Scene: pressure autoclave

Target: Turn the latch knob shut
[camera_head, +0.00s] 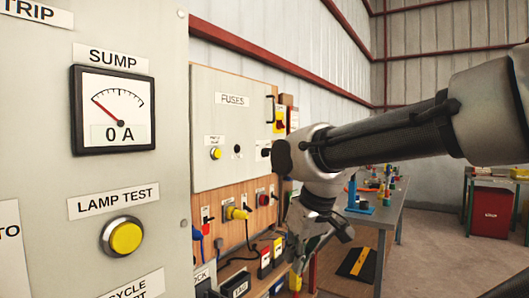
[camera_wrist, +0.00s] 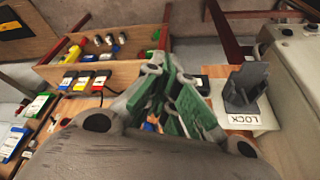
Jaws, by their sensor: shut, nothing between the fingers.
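The latch knob is a dark grey, blocky handle (camera_wrist: 247,84) on a pale plate at the right of the wrist view, with a white LOCK label (camera_wrist: 247,119) beside it. In the head view the LOCK label (camera_head: 203,276) shows at the bottom, and only part of the dark knob (camera_head: 203,288) is in frame. My gripper (camera_wrist: 176,78) has green finger pads, which are shut with nothing between them. In the wrist view it is left of the knob and apart from it. In the head view my gripper (camera_head: 298,268) is farther right, beyond the panel edge.
A grey control panel (camera_head: 174,203) with a gauge and yellow button fills the left. Behind it are a fuse cabinet (camera_head: 225,165) and a wooden board with plugs and hanging cables. A workbench (camera_head: 388,215) and red bin (camera_head: 491,212) stand right, with open floor between.

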